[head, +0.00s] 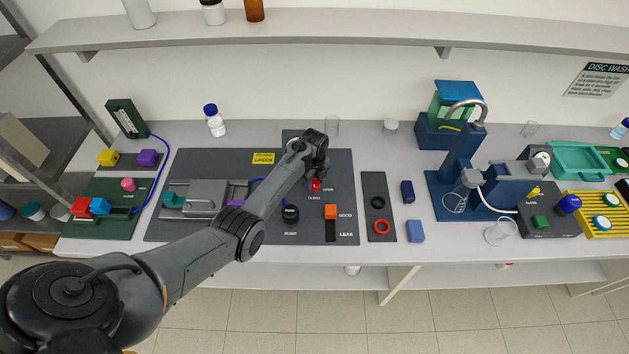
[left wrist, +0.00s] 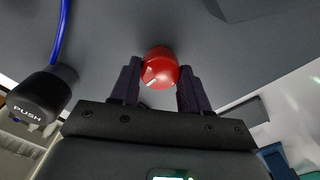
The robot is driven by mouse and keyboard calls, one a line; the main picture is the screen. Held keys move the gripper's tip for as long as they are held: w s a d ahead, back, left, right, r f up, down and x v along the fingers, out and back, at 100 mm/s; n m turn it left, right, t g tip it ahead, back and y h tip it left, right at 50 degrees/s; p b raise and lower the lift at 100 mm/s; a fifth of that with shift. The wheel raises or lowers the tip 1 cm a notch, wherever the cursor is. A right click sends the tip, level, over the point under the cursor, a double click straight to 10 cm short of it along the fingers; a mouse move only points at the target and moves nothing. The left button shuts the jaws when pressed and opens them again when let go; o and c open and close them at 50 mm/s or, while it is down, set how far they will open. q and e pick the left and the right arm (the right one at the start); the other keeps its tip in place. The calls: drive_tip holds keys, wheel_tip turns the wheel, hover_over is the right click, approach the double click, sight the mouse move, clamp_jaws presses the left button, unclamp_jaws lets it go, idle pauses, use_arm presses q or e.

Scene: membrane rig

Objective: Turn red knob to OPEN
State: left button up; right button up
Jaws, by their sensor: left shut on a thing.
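The red knob (head: 315,186) sits on the dark grey panel (head: 345,170), with small white labels to its right and below it. My left gripper (head: 317,178) is at the knob, reaching down over the panel. In the left wrist view the red knob (left wrist: 160,66) is between the two dark fingers of my left gripper (left wrist: 159,80), which is shut on it. A short white mark shows on the knob's face. Its exact setting is hard to tell in the head view. My right gripper is not in view.
A black PUSH knob (head: 291,213) stands close by on the panel; it also shows in the left wrist view (left wrist: 42,95). A blue cable (left wrist: 61,32) runs beside the knob. My left arm covers part of the panel.

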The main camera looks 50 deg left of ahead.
use_arm(q)
drive_tip(key=shift+n+p, duration=0.3)
drive_tip(key=shift+n, duration=0.2)
drive_tip(key=n+p, duration=0.1)
drive_tip(key=n, duration=0.2)
drive_tip(key=shift+r, duration=0.15)
drive_tip(key=n+p, duration=0.1)
drive_tip(key=n, duration=0.3)
drive_tip(key=shift+p, duration=0.4)
drive_tip(key=n+p, duration=0.1)
drive_tip(key=n, duration=0.4)
drive_tip(key=shift+w+n, duration=0.1)
drive_tip(key=shift+n, duration=0.3)
drive_tip(key=n, duration=0.4)
drive_tip(key=o, duration=1)
drive_tip(key=shift+o, duration=0.2)
